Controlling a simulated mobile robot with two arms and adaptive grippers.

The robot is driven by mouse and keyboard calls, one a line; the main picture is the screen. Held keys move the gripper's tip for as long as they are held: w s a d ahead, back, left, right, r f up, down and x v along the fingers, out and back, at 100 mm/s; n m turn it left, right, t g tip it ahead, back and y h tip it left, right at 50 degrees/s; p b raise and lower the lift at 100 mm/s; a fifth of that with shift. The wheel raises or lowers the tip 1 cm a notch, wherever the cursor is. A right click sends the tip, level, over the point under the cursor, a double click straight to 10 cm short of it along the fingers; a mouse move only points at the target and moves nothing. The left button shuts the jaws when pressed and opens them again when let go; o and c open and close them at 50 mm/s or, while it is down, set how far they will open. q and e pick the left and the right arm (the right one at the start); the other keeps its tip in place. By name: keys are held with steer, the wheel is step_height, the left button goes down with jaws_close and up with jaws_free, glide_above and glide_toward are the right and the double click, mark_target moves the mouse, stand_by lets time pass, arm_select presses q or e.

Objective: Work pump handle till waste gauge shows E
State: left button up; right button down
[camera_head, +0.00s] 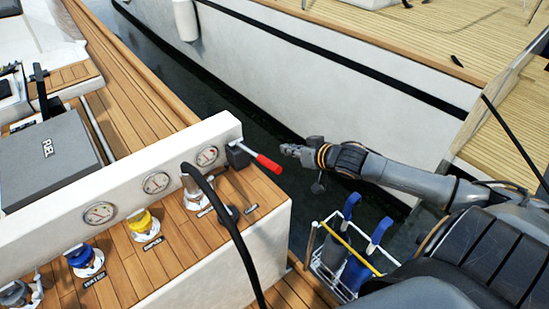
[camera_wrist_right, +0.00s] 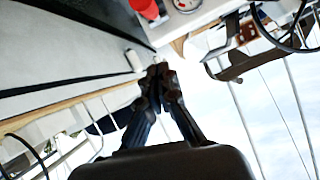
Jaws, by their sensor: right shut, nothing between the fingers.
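The pump handle (camera_head: 268,163) has a red grip and sticks out to the right from a dark mount at the end of the white gauge panel. A red part, likely its grip, shows at the top of the right wrist view (camera_wrist_right: 148,9). Three round gauges sit on the panel; the one nearest the handle (camera_head: 207,156) has a red mark, but its needle and letters are too small to read. A gauge edge also shows in the right wrist view (camera_wrist_right: 187,4). My right gripper (camera_head: 287,150) is shut and empty, just right of the grip and apart from it. My left gripper is out of view.
A black hose (camera_head: 233,225) arches from a deck fitting beside the panel. Blue (camera_head: 80,257) and yellow (camera_head: 143,222) deck caps stand left of it. A white wire basket (camera_head: 325,270) is below my right arm. Dark water separates the cockpit from the neighbouring white hull (camera_head: 300,75).

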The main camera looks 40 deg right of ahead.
steer(key=p, duration=0.1)
glide_above(274, 163)
steer(key=w, duration=0.1)
steer(key=f, duration=0.3)
steer(key=shift+d, duration=0.4)
steer(key=shift+s+a+f+p, duration=0.1)
steer(key=shift+s+f+p, duration=0.1)
steer(key=shift+f, duration=0.45)
steer(key=shift+s+a+f+p, duration=0.15)
steer(key=shift+f+p, duration=0.05)
steer(key=shift+f, duration=0.5)
steer(key=shift+s+a+f+p, duration=0.1)
steer(key=shift+s+f+p, duration=0.1)
steer(key=shift+f, duration=0.45)
steer(key=shift+f, duration=0.1)
